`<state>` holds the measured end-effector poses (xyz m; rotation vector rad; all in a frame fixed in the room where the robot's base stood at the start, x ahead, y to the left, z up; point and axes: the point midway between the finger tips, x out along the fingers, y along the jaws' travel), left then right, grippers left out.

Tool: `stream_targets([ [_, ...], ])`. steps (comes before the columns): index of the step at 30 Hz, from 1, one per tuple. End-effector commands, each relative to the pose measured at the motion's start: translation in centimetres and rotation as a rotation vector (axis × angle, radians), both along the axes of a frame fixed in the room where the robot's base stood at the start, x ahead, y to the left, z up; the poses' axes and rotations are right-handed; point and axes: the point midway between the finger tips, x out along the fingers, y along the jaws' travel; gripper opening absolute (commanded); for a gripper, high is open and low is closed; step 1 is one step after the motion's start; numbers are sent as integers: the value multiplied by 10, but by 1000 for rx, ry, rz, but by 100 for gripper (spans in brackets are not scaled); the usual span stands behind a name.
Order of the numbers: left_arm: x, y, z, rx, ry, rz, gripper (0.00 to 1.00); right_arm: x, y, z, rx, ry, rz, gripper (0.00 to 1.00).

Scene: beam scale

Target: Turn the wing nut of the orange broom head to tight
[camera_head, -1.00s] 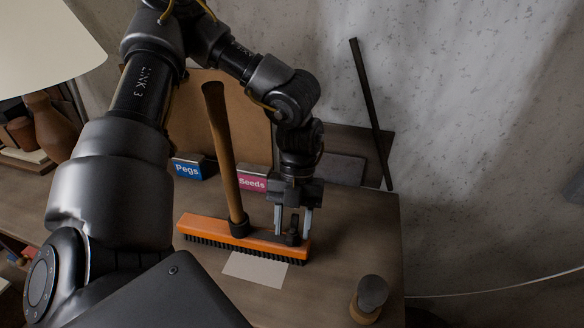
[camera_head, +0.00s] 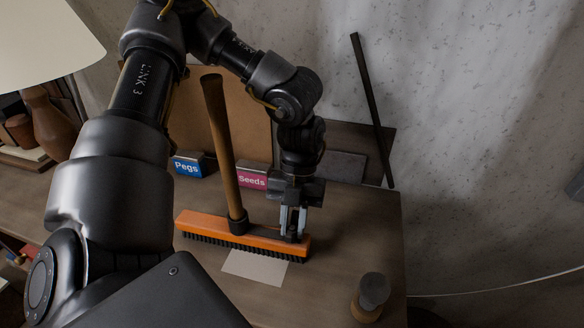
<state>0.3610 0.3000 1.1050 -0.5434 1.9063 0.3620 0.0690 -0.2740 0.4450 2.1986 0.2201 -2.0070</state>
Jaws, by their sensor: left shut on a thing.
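The orange broom head (camera_head: 265,242) lies bristles down on the table, with its wooden handle (camera_head: 225,160) standing up from a dark socket near its middle. The wing nut (camera_head: 291,237) is a small dark piece on top of the head, near its right end, mostly hidden by the fingers. My left gripper (camera_head: 292,225) points straight down there and is shut on the wing nut. How tight the nut is cannot be told. My right gripper is not in view.
A blue "Pegs" box (camera_head: 188,165) and a pink "Seeds" box (camera_head: 252,178) stand behind the broom. A pale card (camera_head: 256,267) lies in front of it. A round-topped knob (camera_head: 370,296) stands at the table's front right. The table's right side is mostly clear.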

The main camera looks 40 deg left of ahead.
Motion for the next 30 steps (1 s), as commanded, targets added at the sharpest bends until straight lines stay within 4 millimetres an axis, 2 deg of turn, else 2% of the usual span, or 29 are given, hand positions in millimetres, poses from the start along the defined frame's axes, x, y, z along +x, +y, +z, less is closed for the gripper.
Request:
stream_targets([
  [1,1,0,-6,2,-4,-14,0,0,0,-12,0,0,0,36],
  [2,1,0,-5,1,-4,-21,0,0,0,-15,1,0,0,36],
  [11,0,0,0,-1,-1,-31,0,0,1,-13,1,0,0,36],
  [12,0,0,0,0,0,-30,25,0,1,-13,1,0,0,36],
  [16,0,0,0,0,0,-30,42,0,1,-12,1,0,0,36],
  [26,1,0,2,1,-2,-30,44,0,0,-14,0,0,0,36],
  [30,7,3,14,3,-5,-28,44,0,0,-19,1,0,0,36],
])
